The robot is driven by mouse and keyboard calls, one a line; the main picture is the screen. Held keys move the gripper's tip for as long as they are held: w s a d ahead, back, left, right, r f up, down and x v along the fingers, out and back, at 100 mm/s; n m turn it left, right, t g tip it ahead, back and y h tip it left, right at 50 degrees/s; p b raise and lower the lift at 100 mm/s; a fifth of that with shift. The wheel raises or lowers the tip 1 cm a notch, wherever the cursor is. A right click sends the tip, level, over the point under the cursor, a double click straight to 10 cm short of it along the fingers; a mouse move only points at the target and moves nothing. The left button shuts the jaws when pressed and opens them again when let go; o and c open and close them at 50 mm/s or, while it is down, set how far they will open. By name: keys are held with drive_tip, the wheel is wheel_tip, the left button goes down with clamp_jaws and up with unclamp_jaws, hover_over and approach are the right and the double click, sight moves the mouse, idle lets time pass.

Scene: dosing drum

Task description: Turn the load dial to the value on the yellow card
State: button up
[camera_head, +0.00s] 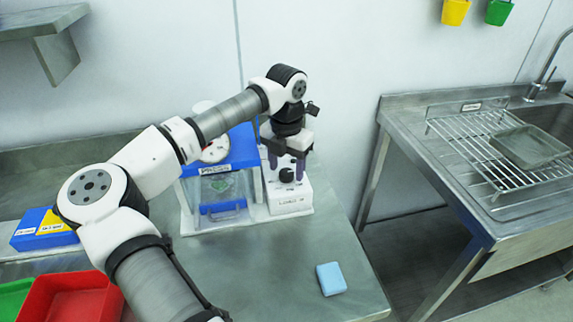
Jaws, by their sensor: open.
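The load dial (286,175) is a black knob on the front of a white box (291,199) with a label that seems to read "LOAD". Its pointer and scale are too small to read. My gripper (286,169) is open, its two purplish fingertips pointing down at the left and right of the knob. I cannot tell whether they touch it. A yellow label (50,222) shows on the blue box at the far left; its writing is unreadable, and I cannot tell whether it is the yellow card.
A blue-framed press unit (240,160) with a clear front stands directly left of the dial box. A light-blue block (331,279) lies at the bench's front right. A red bin (70,297) is at the lower left. The bench middle is clear. A sink stand (450,190) is at right.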

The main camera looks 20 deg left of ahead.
drive_tip(key=shift+f, duration=0.6)
drive_tip(key=c, duration=1)
